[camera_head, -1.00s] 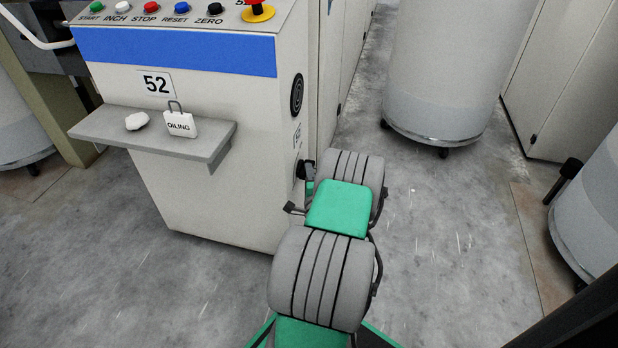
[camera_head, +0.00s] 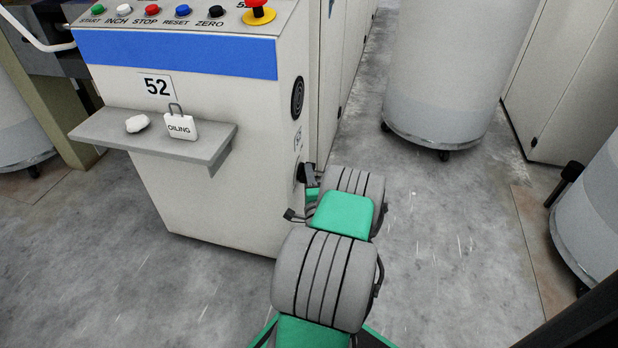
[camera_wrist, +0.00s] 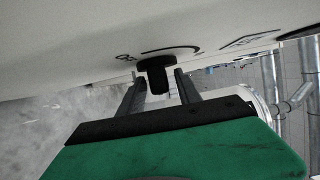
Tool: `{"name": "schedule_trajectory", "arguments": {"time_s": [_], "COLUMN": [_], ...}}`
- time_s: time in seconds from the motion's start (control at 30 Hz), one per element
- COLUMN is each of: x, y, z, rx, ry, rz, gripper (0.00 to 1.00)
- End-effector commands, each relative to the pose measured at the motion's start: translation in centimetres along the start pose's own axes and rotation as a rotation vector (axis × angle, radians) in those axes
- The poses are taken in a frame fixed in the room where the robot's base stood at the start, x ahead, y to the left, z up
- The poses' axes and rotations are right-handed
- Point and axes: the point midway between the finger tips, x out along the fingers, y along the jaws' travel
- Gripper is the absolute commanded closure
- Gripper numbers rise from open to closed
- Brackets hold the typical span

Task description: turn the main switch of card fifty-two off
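Card fifty-two (camera_head: 200,200) is the cream cabinet with a blue band and a "52" plate. Its main switch (camera_wrist: 157,76) is a black knob with a bar handle on the cabinet's side, seen close up in the wrist view. In the head view the switch (camera_head: 300,172) is a dark patch largely hidden by my gripper (camera_head: 313,178). In the wrist view my gripper (camera_wrist: 160,90) is open, with one finger on each side of the bar handle and a visible gap to it. Curved markings show beside the knob; I cannot read its setting.
A shelf (camera_head: 205,148) on the cabinet front holds an "OILING" padlock (camera_head: 181,125) and a white lump (camera_head: 137,123). Push buttons and a red emergency knob (camera_head: 258,10) sit on top. A large grey can (camera_head: 445,80) on castors stands behind right. Floor between is clear.

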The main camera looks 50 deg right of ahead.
Motion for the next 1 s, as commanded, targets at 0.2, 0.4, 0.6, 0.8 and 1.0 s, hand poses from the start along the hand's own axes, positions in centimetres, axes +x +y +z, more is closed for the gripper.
{"name": "schedule_trajectory", "arguments": {"time_s": [0.2, 0.4, 0.6, 0.8, 1.0], "x": [0.0, -2.0, -6.1, -7.8, -7.8], "y": [0.0, 0.0, -0.1, 0.0, 0.0], "z": [0.0, -0.1, -0.1, 0.0, 0.1], "rx": [0.000, 0.002, 0.003, 0.000, 0.000], "ry": [0.001, 0.003, 0.005, 0.000, -0.001], "rz": [0.000, 0.003, 0.002, 0.000, 0.000], "gripper": [0.58, 0.58, 0.58, 0.58, 0.58]}}
